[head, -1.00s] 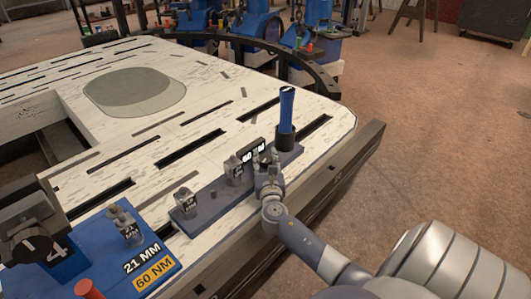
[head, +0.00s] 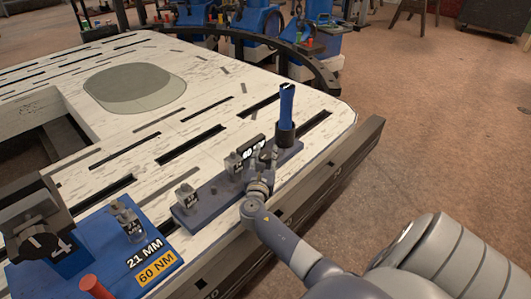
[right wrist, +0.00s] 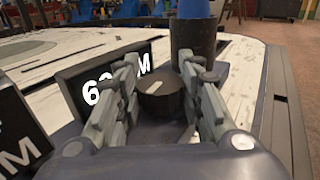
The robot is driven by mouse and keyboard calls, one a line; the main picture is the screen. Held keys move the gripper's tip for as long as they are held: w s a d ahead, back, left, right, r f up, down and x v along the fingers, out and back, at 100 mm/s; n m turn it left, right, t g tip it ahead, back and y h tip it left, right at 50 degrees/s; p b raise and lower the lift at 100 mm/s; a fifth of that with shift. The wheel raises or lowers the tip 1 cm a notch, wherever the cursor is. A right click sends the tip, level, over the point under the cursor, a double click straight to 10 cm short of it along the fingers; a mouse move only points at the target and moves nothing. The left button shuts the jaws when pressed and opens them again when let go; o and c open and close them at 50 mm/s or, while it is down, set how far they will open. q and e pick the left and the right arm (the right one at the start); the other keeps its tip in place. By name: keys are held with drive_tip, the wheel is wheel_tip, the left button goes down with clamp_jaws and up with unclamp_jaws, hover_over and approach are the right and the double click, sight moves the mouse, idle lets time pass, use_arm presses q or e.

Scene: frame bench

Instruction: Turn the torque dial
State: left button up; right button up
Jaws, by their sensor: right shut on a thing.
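The torque dial (right wrist: 163,98) is a dark round knob, seen between my fingers in the right wrist view. It sits on a grey-blue strip-shaped base (head: 215,205) at the table's right edge. My right gripper (head: 262,160) is shut on the dial, one finger at each side, and mostly hides it in the head view. A black display (right wrist: 100,85) beside the dial shows white characters, seemingly 60 NM, partly covered by a finger. My left gripper is not in view.
A blue-handled tool (head: 286,105) stands upright in a dark holder behind the gripper. Small metal sockets (head: 187,196) stand on the base. At front left is a blue stand marked 21 MM and 60 NM (head: 157,268), with a red knob (head: 95,287).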

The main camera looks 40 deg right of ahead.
drive_tip(key=o, duration=1.1)
drive_tip(key=v, duration=1.2)
